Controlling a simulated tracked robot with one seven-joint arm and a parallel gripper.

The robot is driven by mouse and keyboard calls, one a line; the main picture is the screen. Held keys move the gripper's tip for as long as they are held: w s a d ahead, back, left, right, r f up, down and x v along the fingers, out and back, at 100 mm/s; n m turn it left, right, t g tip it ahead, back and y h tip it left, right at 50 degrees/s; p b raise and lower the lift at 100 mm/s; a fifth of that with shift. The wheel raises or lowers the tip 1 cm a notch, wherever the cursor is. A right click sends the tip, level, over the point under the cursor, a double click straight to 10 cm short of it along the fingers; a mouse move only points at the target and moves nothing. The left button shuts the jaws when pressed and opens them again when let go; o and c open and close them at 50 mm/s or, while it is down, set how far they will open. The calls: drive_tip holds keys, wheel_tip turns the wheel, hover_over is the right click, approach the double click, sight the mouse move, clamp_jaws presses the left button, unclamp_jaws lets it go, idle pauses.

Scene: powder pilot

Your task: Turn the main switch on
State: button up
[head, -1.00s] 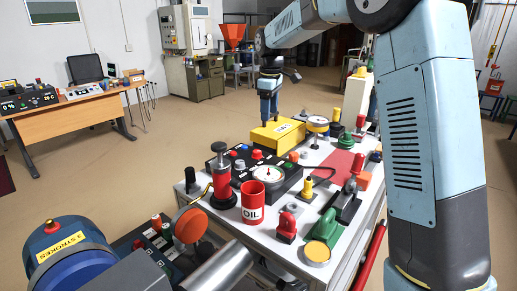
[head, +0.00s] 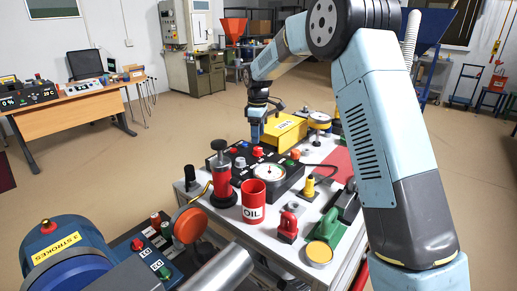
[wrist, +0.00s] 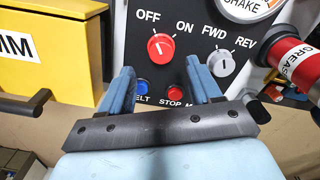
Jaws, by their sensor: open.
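The main switch is a red knob (wrist: 161,47) on a black panel, with OFF and ON printed above it. In the wrist view its white mark points up and to the left, toward OFF. My gripper (wrist: 163,82) is open, and its two blue fingers are on either side of and below the knob in the picture, with nothing between them. In the head view my gripper (head: 257,135) is above the black control panel (head: 290,183) on the table; whether it touches anything there I cannot tell.
A grey FWD/REV knob (wrist: 223,63) is right of the red knob. Blue (wrist: 141,86) and red (wrist: 175,92) buttons sit below. A yellow box (head: 288,130), a red grease pump (head: 221,178) and a red oil can (head: 253,203) stand around the panel.

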sight(258, 148)
drive_tip(key=shift+s+f, duration=0.1)
drive_tip(key=shift+f, duration=2.9)
drive_tip(key=shift+c, duration=0.3)
